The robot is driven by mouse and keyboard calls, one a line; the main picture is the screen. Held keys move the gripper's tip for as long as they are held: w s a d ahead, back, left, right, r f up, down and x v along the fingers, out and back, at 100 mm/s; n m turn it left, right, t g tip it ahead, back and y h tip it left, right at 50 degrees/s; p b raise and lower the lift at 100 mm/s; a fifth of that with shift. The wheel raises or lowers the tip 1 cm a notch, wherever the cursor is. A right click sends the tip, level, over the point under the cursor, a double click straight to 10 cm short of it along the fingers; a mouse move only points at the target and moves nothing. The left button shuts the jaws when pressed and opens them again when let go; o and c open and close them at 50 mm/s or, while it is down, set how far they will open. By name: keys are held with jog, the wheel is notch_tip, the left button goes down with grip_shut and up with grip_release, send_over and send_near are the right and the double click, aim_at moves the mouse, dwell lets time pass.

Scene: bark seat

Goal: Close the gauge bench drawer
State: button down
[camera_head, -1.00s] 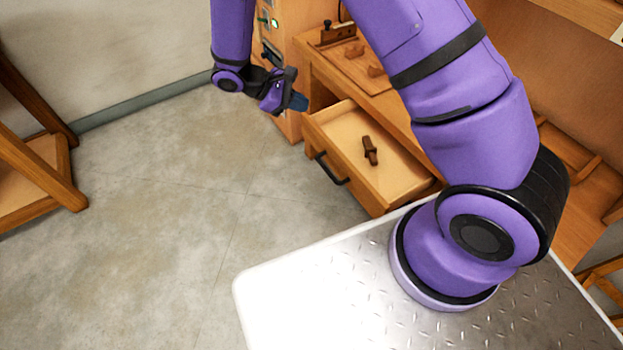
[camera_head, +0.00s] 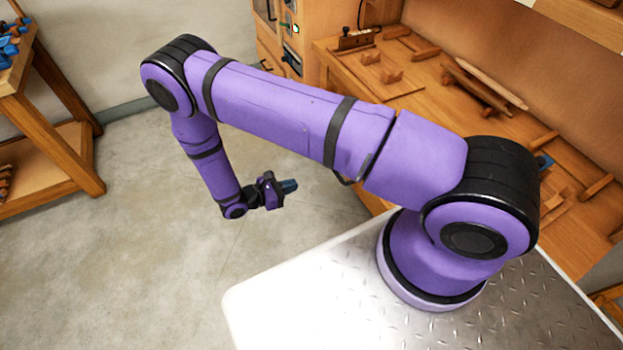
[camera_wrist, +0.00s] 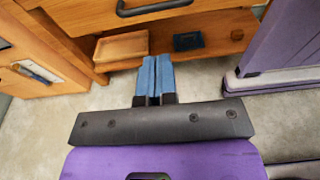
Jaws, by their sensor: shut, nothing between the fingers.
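The gauge bench drawer (camera_wrist: 205,6) shows at the top of the wrist view as a wooden front with a black bar handle (camera_wrist: 155,8). In the head view my arm covers most of the drawer. Only a wooden piece (camera_head: 372,198) and a bit of dark handle show below the arm, so how far it stands out now cannot be told. My gripper (camera_head: 289,187) is out over the floor in front of the bench, apart from the drawer. Its blue fingertips (camera_wrist: 157,70) are together and empty, pointing toward the bench, below the handle in the wrist picture.
Under the drawer, a shelf holds a wooden tray (camera_wrist: 121,46) and a dark blue tray (camera_wrist: 188,41). The bench top (camera_head: 420,100) carries wooden blocks and strips. A cabinet (camera_head: 285,45) stands left of it. A wooden rack (camera_head: 60,150) is far left. Open floor (camera_head: 150,270) lies between.

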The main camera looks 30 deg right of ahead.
jog(key=d+f, duration=0.2)
jog(key=d, duration=1.1)
jog(key=shift+d+f, duration=0.15)
jog(key=shift+f, duration=0.1)
jog(key=shift+d, duration=0.1)
jog(key=d, duration=2.1)
jog(key=shift+s+d, duration=0.1)
jog(key=shift+d, duration=0.35)
jog(key=shift+d+r, duration=0.1)
jog(key=shift+a, duration=0.35)
jog(key=a, duration=0.4)
jog(key=a+r, duration=0.1)
jog(key=a, duration=0.4)
jog(key=a+r, duration=0.1)
jog(key=a, duration=0.3)
jog(key=shift+a+r, duration=0.25)
jog(key=shift+a, duration=0.15)
